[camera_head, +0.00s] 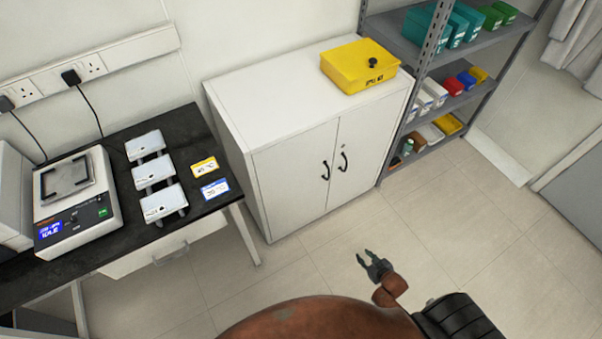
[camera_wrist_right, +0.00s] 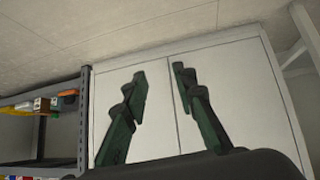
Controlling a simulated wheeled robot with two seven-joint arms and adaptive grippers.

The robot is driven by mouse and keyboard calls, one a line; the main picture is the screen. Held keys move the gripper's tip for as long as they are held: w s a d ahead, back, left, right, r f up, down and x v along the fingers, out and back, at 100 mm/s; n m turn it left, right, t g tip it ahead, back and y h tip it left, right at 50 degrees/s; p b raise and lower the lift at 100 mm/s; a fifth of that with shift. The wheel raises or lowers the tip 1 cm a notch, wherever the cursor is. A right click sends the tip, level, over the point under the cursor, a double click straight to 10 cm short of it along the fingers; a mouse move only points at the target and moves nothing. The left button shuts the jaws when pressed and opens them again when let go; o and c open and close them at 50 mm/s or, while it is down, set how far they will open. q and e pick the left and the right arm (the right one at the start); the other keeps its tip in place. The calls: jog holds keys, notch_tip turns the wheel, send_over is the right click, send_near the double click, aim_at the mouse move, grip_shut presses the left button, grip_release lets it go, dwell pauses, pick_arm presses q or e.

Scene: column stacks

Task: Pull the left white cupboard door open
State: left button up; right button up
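The white cupboard (camera_head: 245,110) stands against the back wall. Its left door (camera_head: 295,175) and right door (camera_head: 358,135) look shut, each with a dark curved handle near the middle seam. The left door's handle (camera_head: 325,171) is beside the right door's handle (camera_head: 344,162). My right gripper (camera_head: 372,257) is in front of the cupboard and apart from it, its fingers spread and empty. In the right wrist view the open fingers (camera_wrist_right: 158,75) point toward the doors, and the picture looks upside down. My left gripper is not in view.
A yellow box (camera_head: 350,72) sits on the cupboard. A black-topped bench (camera_head: 110,225) with a scale (camera_head: 75,205) and several small cases stands at left. A grey shelf rack (camera_head: 455,95) holds bins at right. The floor (camera_head: 440,210) before the cupboard is clear.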

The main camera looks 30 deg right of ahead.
jog(key=w+d+r+t+b, duration=0.2)
jog(key=w+r+t+b, duration=0.4)
jog(key=w, duration=0.8)
jog(key=n+t+y+b, duration=0.2)
jog(key=t+y+b, duration=0.1)
jog(key=y+b, duration=0.15)
send_near(329, 172)
jog(key=w, duration=0.3)
jog(key=w+b, duration=0.1)
jog(key=w, duration=0.1)
jog(key=w+a+b, duration=0.1)
jog(key=w, duration=0.1)
jog(key=w+f+b, duration=0.1)
jog(key=w, duration=0.1)
jog(key=shift+w+a, duration=0.2)
jog(key=shift+w, duration=0.05)
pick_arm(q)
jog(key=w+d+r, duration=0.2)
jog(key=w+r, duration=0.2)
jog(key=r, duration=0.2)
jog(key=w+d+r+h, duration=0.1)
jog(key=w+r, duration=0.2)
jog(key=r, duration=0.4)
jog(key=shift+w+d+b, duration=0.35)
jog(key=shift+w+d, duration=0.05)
pick_arm(e)
jog(key=shift+w+a+r, duration=0.1)
jog(key=shift+w+r, duration=0.1)
jog(key=shift+w, duration=0.2)
